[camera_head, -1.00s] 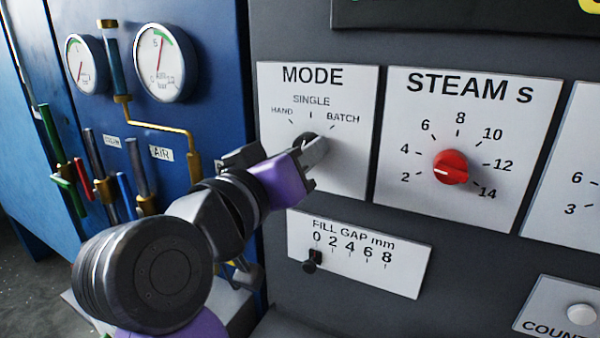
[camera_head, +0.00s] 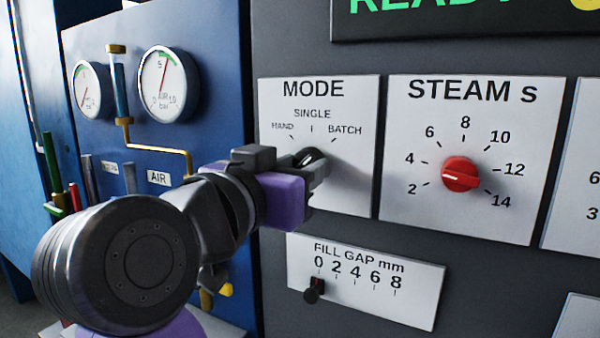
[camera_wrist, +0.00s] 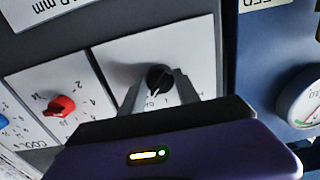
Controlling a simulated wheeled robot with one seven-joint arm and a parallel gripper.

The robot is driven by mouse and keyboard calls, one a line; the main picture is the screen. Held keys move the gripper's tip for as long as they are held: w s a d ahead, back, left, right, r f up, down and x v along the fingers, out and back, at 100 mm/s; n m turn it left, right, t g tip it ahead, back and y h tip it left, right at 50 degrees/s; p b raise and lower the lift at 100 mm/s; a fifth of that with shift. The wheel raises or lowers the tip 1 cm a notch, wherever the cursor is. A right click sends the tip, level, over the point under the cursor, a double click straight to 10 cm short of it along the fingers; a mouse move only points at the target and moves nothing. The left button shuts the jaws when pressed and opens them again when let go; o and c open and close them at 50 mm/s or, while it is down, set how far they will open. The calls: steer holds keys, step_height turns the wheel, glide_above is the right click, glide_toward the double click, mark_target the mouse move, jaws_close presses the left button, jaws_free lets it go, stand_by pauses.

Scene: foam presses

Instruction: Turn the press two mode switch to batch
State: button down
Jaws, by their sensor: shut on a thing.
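The mode switch is a black knob (camera_head: 311,156) on the white MODE plate (camera_head: 345,185), below the labels HAND, SINGLE and BATCH. My gripper (camera_head: 317,170) reaches it from the left and is shut on it. In the wrist view the knob (camera_wrist: 159,76) sits between the two fingers of my gripper (camera_wrist: 158,88), with the plate seen upside down. A pale pointer line on the knob runs down toward the printed labels there. The fingers partly hide the labels, and I cannot tell exactly which mark the pointer meets.
The STEAM plate with a red knob (camera_head: 461,175) is just right of the MODE plate. Below is the FILL GAP plate (camera_head: 410,300) with a small black slider (camera_head: 314,290). Gauges (camera_head: 168,84) and pipes stand on the blue cabinet at left.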

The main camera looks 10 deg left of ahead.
steer(key=c, duration=0.9)
jaws_free()
steer(key=shift+b+v, duration=0.65)
steer(key=shift+v, duration=3.3)
